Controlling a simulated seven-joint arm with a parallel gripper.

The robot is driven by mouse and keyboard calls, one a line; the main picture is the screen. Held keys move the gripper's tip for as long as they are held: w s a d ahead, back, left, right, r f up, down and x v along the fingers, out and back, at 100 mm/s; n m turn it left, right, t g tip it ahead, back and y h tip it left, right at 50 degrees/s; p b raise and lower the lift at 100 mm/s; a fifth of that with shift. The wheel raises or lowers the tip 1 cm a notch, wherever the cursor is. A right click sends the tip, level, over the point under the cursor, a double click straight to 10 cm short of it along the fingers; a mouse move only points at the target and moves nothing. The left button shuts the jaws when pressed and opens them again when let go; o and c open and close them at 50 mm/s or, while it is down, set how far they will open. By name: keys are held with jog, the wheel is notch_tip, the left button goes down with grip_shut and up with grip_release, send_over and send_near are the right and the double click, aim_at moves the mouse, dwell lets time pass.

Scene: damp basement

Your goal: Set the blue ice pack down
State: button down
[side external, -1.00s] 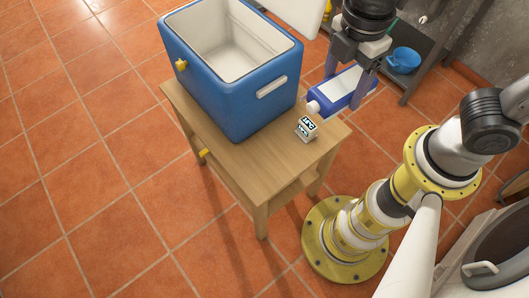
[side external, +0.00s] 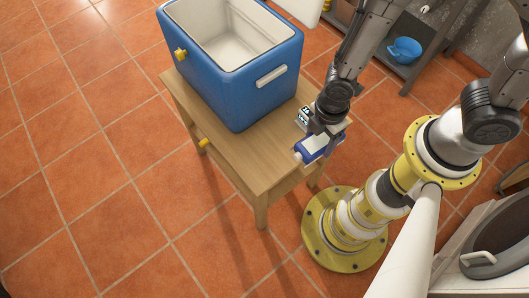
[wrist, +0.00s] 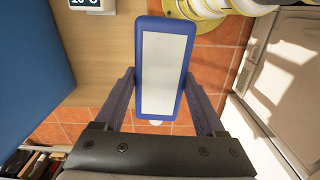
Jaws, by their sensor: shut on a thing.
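The blue ice pack (side external: 316,149) has a pale label and a white cap. My gripper (side external: 326,130) is shut on it, and in the side view covers part of it. In the wrist view the pack (wrist: 160,70) lies between the two fingers of my gripper (wrist: 160,78), label facing the camera. The pack appears at the right edge of the wooden table (side external: 240,157), partly over the wood and partly over the floor. I cannot tell whether its underside touches the table.
A large open blue cooler (side external: 232,85) with a white inside fills the table's far part. A small digital display (side external: 304,115) stands between cooler and pack. The near part of the tabletop is clear. A blue bowl (side external: 404,50) sits on a shelf behind.

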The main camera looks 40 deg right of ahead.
jog(key=w+a+f, duration=0.4)
jog(key=w+a, duration=0.1)
jog(key=w, duration=0.3)
send_over(265, 154)
jog(key=s, duration=0.1)
jog(key=f, duration=0.4)
jog(key=shift+d+f, duration=0.1)
jog(key=shift+d, duration=0.25)
jog(key=shift+w+a+f, duration=0.2)
jog(key=shift+w+f, duration=0.05)
jog(key=shift+f, duration=0.1)
jog(key=shift+w+a+f, duration=0.1)
jog(key=shift+w+f, duration=0.1)
jog(key=shift+f, duration=0.7)
jog(key=shift+w+a+f, duration=0.1)
jog(key=shift+w+f, duration=0.05)
jog(key=shift+f, duration=0.75)
jog(key=shift+f, duration=0.2)
grip_release()
